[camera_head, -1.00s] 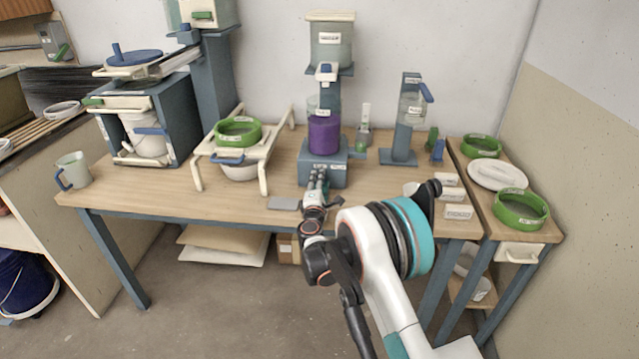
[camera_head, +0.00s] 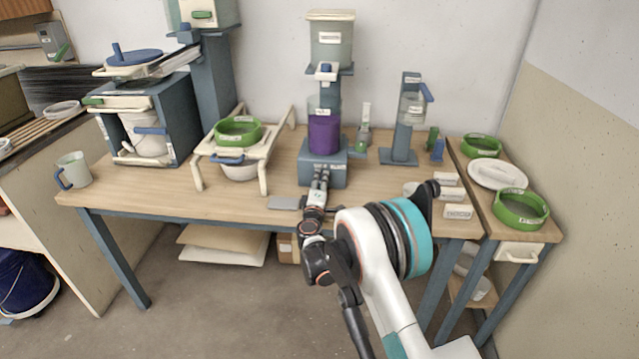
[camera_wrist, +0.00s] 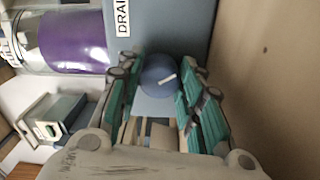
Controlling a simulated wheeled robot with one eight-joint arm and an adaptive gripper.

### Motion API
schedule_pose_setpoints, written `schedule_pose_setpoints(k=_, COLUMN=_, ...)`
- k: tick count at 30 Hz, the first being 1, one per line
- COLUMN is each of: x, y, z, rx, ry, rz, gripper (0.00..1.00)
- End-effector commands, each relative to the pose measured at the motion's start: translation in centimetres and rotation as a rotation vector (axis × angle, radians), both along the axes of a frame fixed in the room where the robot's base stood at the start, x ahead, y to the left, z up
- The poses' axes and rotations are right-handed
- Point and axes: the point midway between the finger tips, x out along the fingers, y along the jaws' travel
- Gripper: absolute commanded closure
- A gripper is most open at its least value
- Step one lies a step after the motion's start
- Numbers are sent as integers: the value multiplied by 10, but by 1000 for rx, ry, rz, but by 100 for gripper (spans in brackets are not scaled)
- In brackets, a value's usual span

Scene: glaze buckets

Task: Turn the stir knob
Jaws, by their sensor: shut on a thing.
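The round blue stir knob (camera_wrist: 159,76), with a short white mark on its face, is on the front of the blue-grey mixer base (camera_head: 335,172). My gripper (camera_head: 321,174) reaches that front face in the head view and hides the knob there. In the wrist view, the green-padded fingers of my gripper (camera_wrist: 157,84) lie on both sides of the knob and are shut on it. A purple vessel (camera_head: 323,136) stands on the base. A label (camera_wrist: 123,17) beside the knob is only partly readable.
A dispenser column (camera_head: 405,125) is to the right, with several white labelled blocks (camera_head: 458,211) nearer the front. A grey plate (camera_head: 285,203) lies left of my gripper. The table's front middle is mostly clear.

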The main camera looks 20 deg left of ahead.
Motion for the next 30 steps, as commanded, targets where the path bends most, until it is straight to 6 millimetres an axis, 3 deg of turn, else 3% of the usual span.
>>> schedule_pose_setpoints(k=8, x=0, y=-1, z=-1, rx=1, ry=1, rz=-2, gripper=90)
schedule_pose_setpoints(k=9, x=0, y=-1, z=-1, rx=1, ry=1, rz=-2, gripper=57)
schedule_pose_setpoints(k=11, x=0, y=-1, z=-1, rx=0, ry=0, rz=-2, gripper=46)
schedule_pose_setpoints(k=23, x=0, y=0, z=3, rx=0, ry=0, rz=-1, gripper=46)
schedule_pose_setpoints(k=30, x=0, y=0, z=39, rx=-1, ry=0, rz=-1, gripper=46)
